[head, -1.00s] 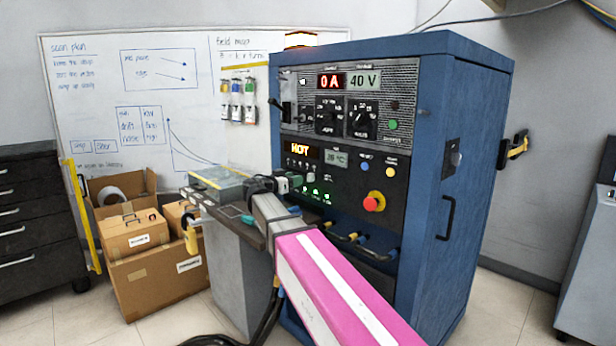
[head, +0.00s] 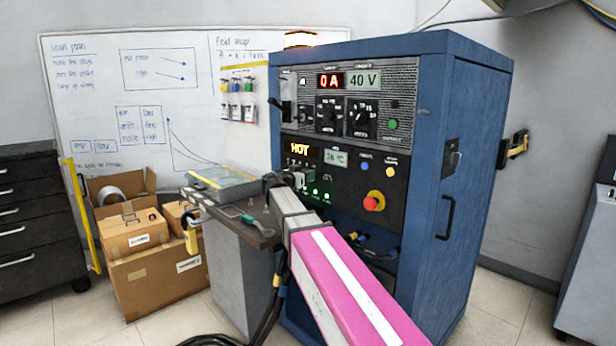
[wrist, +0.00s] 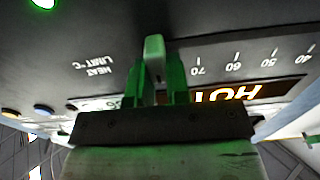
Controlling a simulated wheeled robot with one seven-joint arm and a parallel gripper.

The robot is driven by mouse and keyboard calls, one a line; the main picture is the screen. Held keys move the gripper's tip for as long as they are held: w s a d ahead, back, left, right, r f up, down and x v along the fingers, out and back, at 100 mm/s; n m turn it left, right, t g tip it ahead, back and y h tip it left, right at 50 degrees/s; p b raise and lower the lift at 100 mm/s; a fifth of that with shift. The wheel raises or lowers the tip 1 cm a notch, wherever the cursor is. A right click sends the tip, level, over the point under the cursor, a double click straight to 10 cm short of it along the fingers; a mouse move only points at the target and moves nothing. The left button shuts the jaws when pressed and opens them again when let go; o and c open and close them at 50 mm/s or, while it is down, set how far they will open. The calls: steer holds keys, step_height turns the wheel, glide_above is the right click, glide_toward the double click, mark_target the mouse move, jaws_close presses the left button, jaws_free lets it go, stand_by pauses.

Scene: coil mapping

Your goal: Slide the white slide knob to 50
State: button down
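The white slide knob (wrist: 154,48) shows in the wrist view, which sees the panel upside down. It stands between the two fingers of my gripper (wrist: 156,75), which look closed against its sides. The printed scale reads 70, 60 (wrist: 233,66), 50 (wrist: 268,62) and 40 from left to right. The knob is left of the 70 mark, on the higher side; any number directly by it is hidden by the fingers. In the head view my gripper (head: 300,183) is at the lower black panel (head: 345,185), and the knob is hidden there.
The blue cabinet (head: 455,190) fills the middle. A red emergency knob (head: 374,202) sticks out right of my gripper. A side table (head: 250,230) with a grey case (head: 222,183) stands on the left. A lit HOT display (wrist: 225,93) is close to the fingers.

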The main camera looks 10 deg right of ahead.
steer(key=w+a, duration=0.6)
steer(key=w, duration=0.4)
steer(key=shift+a, duration=0.35)
steer(key=c, duration=1.1)
jaws_free()
steer(key=v, duration=1.1)
steer(key=shift+d, duration=0.1)
